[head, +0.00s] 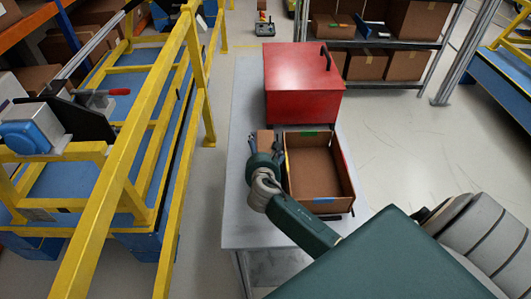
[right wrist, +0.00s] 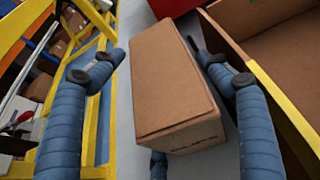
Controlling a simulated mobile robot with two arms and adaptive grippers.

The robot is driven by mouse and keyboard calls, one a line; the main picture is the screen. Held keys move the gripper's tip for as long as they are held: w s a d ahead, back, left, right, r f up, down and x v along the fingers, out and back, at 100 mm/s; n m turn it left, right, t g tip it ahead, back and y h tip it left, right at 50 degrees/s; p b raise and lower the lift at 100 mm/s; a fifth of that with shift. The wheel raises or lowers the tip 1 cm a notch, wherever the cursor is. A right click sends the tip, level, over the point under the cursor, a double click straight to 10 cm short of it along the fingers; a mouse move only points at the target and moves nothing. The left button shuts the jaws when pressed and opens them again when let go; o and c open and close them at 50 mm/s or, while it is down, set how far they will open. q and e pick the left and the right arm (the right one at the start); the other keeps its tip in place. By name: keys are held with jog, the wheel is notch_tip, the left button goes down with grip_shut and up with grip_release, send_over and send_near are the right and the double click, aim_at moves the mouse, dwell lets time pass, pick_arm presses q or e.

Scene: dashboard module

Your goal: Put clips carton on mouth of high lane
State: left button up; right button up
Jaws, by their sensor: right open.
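The clips carton (head: 265,138) is a small brown box on the grey table, just left of a larger open box. In the right wrist view, the carton (right wrist: 175,85) lies between my spread blue fingers, with partly readable dark print on its near end. My right gripper (head: 264,153) is open around the near part of the carton. In the right wrist view, my right gripper (right wrist: 155,62) has one finger on each side, and a gap shows at the left. Contact on the right cannot be told. My left gripper is out of view. I cannot identify the high lane.
The open brown box (head: 320,170) stands close at the carton's right, its yellow-edged wall beside my right finger. A red toolbox (head: 302,82) stands behind it. A yellow-framed rack (head: 190,75) runs along the left. Shelves with brown boxes (head: 366,64) stand at the back.

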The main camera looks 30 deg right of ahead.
jog(key=shift+r, duration=0.1)
jog(key=c, duration=1.3)
